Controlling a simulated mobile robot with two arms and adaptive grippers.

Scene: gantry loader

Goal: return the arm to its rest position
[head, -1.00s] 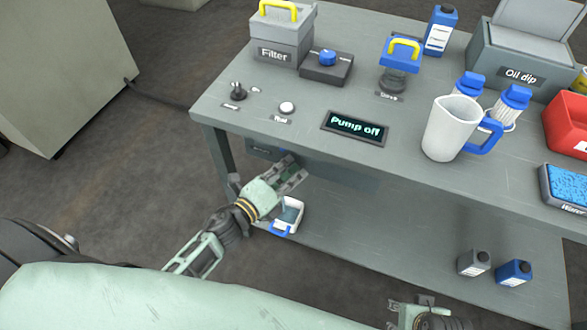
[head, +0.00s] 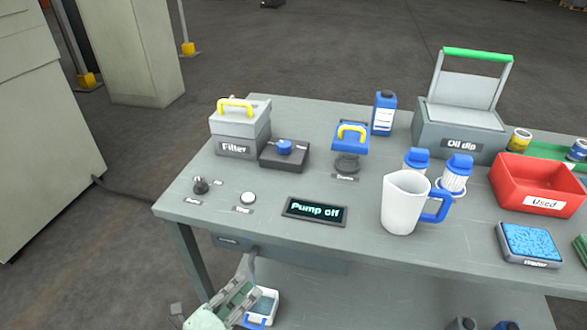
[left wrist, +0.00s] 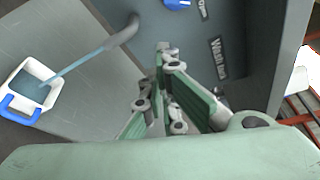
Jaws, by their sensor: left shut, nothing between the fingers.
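My left gripper (head: 245,275) is at the bottom of the head view, below the front edge of the bench (head: 330,243). Its arm comes up from the lower edge of the picture. In the left wrist view the fingers of the left gripper (left wrist: 167,52) meet and hold nothing. They point toward a dark panel (left wrist: 245,35) with a blue knob (left wrist: 178,3) and partly readable labels. The fingers look apart from the knob. My right gripper is not in view.
A white container with blue handle (left wrist: 40,72) stands below a grey spout (left wrist: 123,32), with a bluish streak between them. On the bench are a display (head: 315,211) reading "Pump off", a white jug (head: 403,205), a Filter box (head: 240,130) and a red bin (head: 537,178).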

